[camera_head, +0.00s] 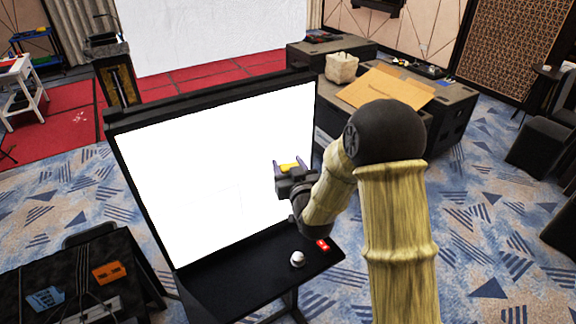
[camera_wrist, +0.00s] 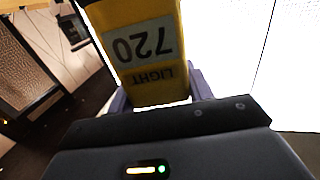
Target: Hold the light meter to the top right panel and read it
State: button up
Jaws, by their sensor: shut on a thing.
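The yellow light meter (camera_head: 289,168) is in my gripper (camera_head: 290,166), between its two purple fingers. In the wrist view the light meter (camera_wrist: 138,22) fills the upper middle. Its pale display shows 720 upside down, with the word LIGHT beside it. The bright white video wall (camera_head: 215,170) stands in a black frame; its panel seams are barely visible. In the head view my gripper overlaps the wall's right side, around mid-height. White wall surface (camera_wrist: 225,45) also shows behind the meter in the wrist view. I cannot tell whether the meter touches the wall.
A black shelf (camera_head: 235,275) below the wall holds a white ball (camera_head: 297,259) and a small red item (camera_head: 322,244). A black table (camera_head: 75,285) with an orange item (camera_head: 109,273) stands lower left. Black cases (camera_head: 452,105) stand behind right. Patterned carpet is open at right.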

jog(key=shift+d, duration=0.1)
dwell(0.5)
jog(key=s+d+b, duration=0.7)
jog(key=s+b, duration=0.4)
jog(key=b, duration=0.4)
jog(key=shift+s+d, duration=0.35)
jog(key=shift+d, duration=0.05)
jog(key=shift+w, duration=0.1)
dwell(0.9)
